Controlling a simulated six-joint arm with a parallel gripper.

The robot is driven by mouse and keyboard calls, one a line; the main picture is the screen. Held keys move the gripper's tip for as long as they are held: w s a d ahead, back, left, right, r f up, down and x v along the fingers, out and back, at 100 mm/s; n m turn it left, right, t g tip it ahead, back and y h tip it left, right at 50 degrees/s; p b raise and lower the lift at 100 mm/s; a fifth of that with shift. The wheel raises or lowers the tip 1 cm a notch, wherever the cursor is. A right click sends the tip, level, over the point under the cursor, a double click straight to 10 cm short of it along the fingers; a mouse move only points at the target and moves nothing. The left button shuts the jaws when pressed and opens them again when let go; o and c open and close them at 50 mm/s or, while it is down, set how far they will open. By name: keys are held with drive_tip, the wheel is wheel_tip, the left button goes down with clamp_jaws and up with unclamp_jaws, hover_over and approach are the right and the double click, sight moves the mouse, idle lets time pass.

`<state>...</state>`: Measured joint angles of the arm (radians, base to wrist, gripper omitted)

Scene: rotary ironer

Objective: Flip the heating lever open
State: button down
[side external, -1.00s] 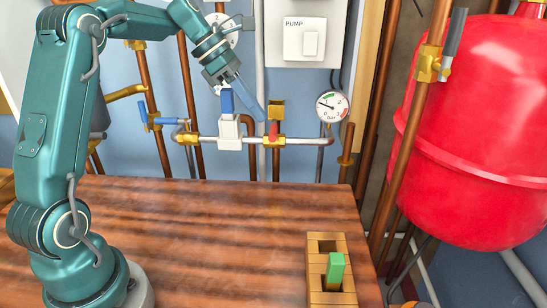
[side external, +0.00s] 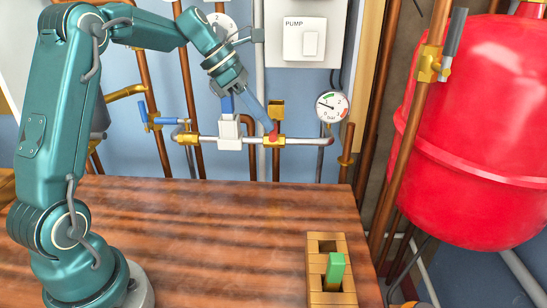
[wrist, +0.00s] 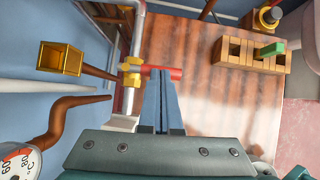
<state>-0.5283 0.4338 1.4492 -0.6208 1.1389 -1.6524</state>
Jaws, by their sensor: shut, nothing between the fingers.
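A red lever (side external: 274,137) sits on a brass valve (side external: 267,142) on the pipe along the back wall. In the wrist view the red lever (wrist: 175,73) sticks out sideways from its brass valve (wrist: 131,72). My gripper (side external: 271,129) has its long blue fingers together, with tips right at the red lever; they partly cover it in the side view. In the wrist view my gripper (wrist: 159,74) reaches the lever, and I cannot tell whether it touches. No label shows which lever is for heating.
A gauge (side external: 332,106) hangs to the right. A wooden block (side external: 316,268) with a green piece (side external: 336,268) is on the table.

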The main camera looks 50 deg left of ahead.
drive_tip(key=shift+w+d+n, duration=0.1)
drive_tip(key=shift+d+n, duration=0.05)
drive_tip(key=shift+n, duration=0.25)
drive_tip(key=shift+w+d+n+t+y, duration=0.15)
drive_tip(key=shift+d+n+t+y, duration=0.2)
drive_tip(key=shift+n, duration=0.25)
drive_tip(key=shift+w+d+n+t+y, duration=0.1)
drive_tip(key=shift+d+n+t+y, duration=0.15)
drive_tip(key=shift+n+y, duration=0.3)
drive_tip(key=shift+w+d+n+y, duration=0.2)
drive_tip(key=shift+w+n+y, duration=0.1)
drive_tip(key=shift+n, duration=0.35)
drive_tip(key=shift+w+d+n+y, duration=0.15)
drive_tip(key=shift+n+y, duration=0.15)
drive_tip(key=shift+n, duration=0.3)
drive_tip(key=w, duration=0.1)
drive_tip(key=w+d, duration=0.1)
drive_tip(key=w, duration=0.1)
drive_tip(key=shift+w, duration=0.1)
drive_tip(key=shift+a, duration=0.15)
